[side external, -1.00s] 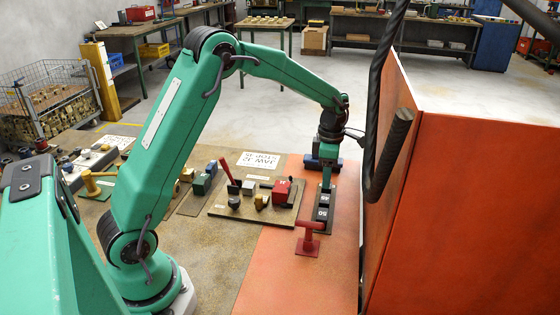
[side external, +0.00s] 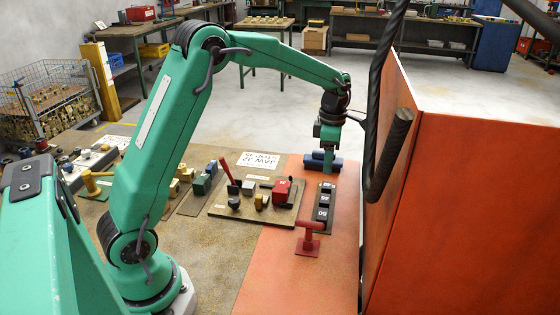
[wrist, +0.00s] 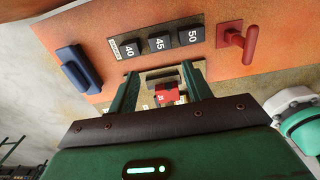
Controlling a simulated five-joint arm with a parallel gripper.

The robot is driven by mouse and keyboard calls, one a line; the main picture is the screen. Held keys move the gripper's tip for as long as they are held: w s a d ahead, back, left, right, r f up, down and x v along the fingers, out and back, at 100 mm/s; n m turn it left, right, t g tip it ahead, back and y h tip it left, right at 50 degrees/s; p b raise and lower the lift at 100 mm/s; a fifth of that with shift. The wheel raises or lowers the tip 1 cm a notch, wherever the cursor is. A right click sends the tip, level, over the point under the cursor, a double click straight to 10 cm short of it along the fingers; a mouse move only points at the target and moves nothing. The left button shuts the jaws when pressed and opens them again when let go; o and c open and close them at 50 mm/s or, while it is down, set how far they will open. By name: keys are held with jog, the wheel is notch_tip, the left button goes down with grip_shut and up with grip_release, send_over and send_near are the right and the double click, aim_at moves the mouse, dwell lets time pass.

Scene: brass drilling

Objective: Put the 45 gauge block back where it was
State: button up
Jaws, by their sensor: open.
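The 45 gauge block (side external: 324,200) is a dark block with a white number. It sits in the middle of a narrow dark rack (side external: 316,229) on the orange surface. In the wrist view the 45 block (wrist: 160,43) stands between the 40 block (wrist: 130,50) and the 50 block (wrist: 191,35). My gripper (side external: 328,168) is above the far end of the rack, clear of the blocks. In the wrist view my gripper's fingers (wrist: 162,75) are spread apart with nothing held between them. How deep the block sits is hard to tell.
A blue piece (side external: 336,164) lies beyond the rack's far end. A red T-handle (side external: 308,238) stands at its near end. A fixture board (side external: 225,210) with a red block (side external: 281,191) is to the left. A large orange cabinet (side external: 470,210) stands to the right.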

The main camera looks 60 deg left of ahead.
jog(key=shift+r, duration=0.1)
jog(key=s+d+r+m+t, duration=0.2)
jog(key=s+r+m, duration=0.4)
jog(key=s+m, duration=0.4)
jog(key=s+d+r+m+t, duration=0.25)
jog(key=s+r+m, duration=0.35)
jog(key=s+m, duration=0.35)
jog(key=s+d+f+m+t, duration=0.1)
jog(key=s+f+m, duration=0.1)
jog(key=s+m, duration=0.5)
jog(key=shift+s+f, duration=0.15)
jog(key=shift+s, duration=0.5)
jog(key=shift+d+m, duration=0.1)
jog(key=shift+m, duration=0.15)
